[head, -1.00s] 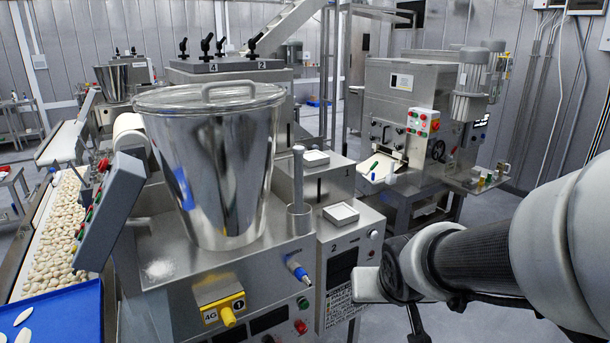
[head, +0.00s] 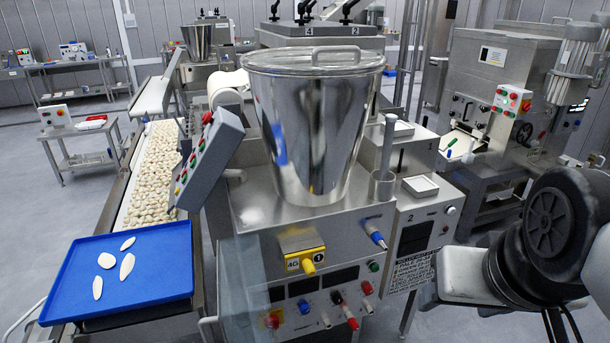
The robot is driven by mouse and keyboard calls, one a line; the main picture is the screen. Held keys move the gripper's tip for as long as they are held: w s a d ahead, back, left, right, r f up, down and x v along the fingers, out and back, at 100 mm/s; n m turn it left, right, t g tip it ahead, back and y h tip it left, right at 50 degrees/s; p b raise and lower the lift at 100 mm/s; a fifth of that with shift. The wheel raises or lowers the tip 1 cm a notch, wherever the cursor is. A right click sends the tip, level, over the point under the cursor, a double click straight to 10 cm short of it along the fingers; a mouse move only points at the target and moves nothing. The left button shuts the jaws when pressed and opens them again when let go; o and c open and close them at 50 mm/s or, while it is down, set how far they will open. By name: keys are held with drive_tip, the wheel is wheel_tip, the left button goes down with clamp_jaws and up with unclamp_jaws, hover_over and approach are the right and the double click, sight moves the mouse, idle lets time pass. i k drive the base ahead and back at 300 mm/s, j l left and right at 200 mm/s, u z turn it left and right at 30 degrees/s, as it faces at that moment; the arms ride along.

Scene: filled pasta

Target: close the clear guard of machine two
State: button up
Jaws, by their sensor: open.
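A clear see-through panel (head: 236,297), which looks like the guard, shows faintly at the front left of the steel hopper machine (head: 250,215), low beside its control face. A pale bar like a handle (head: 207,324) is at its lower left edge. The panel seems to stand out from the front, swung open. Its lower part is cut off by the picture edge. The number 2 is on the adjoining cabinet (head: 415,240). My gripper (head: 470,284) is at the lower right, right of this cabinet and well apart from the panel. It is open; its fingertips are not clearly seen.
A blue tray (head: 75,318) with several pale pieces sits at lower left, beside the conveyor (head: 150,178) full of pasta. A side table (head: 85,155) stands farther left. Open floor lies at far left.

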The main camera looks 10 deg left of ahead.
sight(225, 300)
drive_tip(key=k+j+u, duration=0.1)
drive_tip(key=j, duration=0.3)
drive_tip(key=k+j+u, duration=0.15)
drive_tip(key=j, duration=0.25)
drive_tip(key=k+j+u, duration=0.1)
drive_tip(key=j, duration=0.3)
drive_tip(key=j+u, duration=0.1)
drive_tip(key=j, duration=0.3)
drive_tip(key=i+l+u, duration=0.1)
drive_tip(key=i+u, duration=0.15)
drive_tip(key=i+l+u, duration=0.25)
drive_tip(key=k+j, duration=0.05)
